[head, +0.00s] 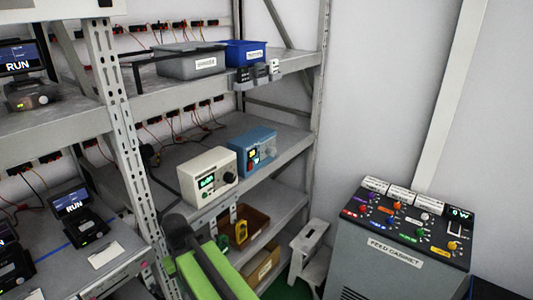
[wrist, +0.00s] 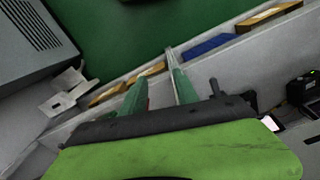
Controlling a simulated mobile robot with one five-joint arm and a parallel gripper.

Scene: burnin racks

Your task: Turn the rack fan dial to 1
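No label reading rack fan is legible, so I cannot tell which dial it is. On the middle shelf, a cream box (head: 207,176) has a green display and a black dial (head: 230,177) on its front. Right of it, a blue box (head: 254,150) has coloured buttons and a pale round dial (head: 271,151); its setting is too small to read. My gripper (wrist: 158,66) shows in the wrist view with two green fingers apart and nothing between them. It points down over the rack's lower edge and green floor, away from both boxes.
A grey feed cabinet (head: 385,259) with several coloured knobs stands at right. A step stool (head: 309,245) stands between it and the rack. A rack post (head: 124,130) rises left of the boxes. Grey (head: 188,60) and blue bins (head: 246,53) sit on the shelf above.

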